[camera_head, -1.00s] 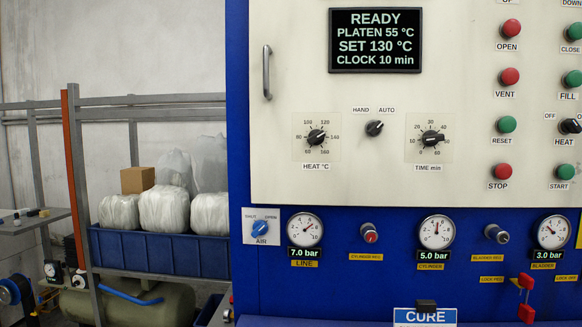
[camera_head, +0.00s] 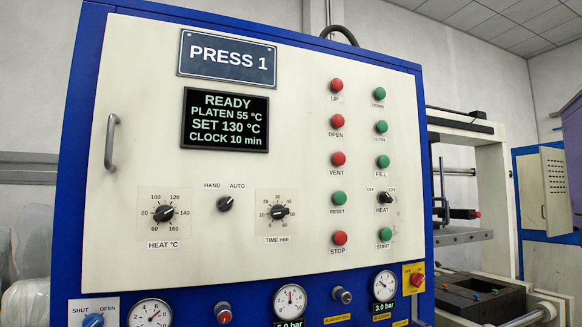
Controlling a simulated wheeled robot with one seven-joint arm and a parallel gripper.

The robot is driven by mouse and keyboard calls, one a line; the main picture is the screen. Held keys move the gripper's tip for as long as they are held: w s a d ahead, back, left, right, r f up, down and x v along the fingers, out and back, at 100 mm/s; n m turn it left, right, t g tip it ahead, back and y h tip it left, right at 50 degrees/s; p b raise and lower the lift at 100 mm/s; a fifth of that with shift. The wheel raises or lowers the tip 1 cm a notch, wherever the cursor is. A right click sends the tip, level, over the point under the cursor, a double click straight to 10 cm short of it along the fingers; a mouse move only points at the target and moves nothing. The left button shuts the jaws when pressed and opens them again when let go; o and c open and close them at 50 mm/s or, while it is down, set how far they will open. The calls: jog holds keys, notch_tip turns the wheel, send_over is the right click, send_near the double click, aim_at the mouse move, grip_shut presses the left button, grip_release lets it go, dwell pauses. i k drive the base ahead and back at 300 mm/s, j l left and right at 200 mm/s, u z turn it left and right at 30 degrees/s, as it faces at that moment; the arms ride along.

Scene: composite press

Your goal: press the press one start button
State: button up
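The control panel (camera_head: 140,80) of the press carries a sign (camera_head: 227,60) reading PRESS 1. The green start button (camera_head: 385,235) is at the bottom of the right button column, with its START label just below it. The display (camera_head: 225,120) reads READY, PLATEN 55 °C, SET 130 °C, CLOCK 10 min. The heat switch (camera_head: 385,197) sits above the start button, and the red stop button (camera_head: 339,238) sits to its left. My gripper is not in view.
A row of gauges (camera_head: 290,300) and the blue air valve (camera_head: 93,320) run along the panel's lower edge. The press frame with its platen (camera_head: 462,236) stands right of the panel, above a dark block (camera_head: 478,296). A second blue cabinet (camera_head: 545,190) stands at far right.

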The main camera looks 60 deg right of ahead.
aim_at(387, 234)
jog(key=k+l+z, duration=0.15)
jog(key=z, duration=0.25)
jog(key=k+l+z, duration=0.15)
jog(key=z, duration=0.2)
jog(key=k+l+z, duration=0.15)
jog(key=z, duration=0.25)
jog(key=l, duration=0.1)
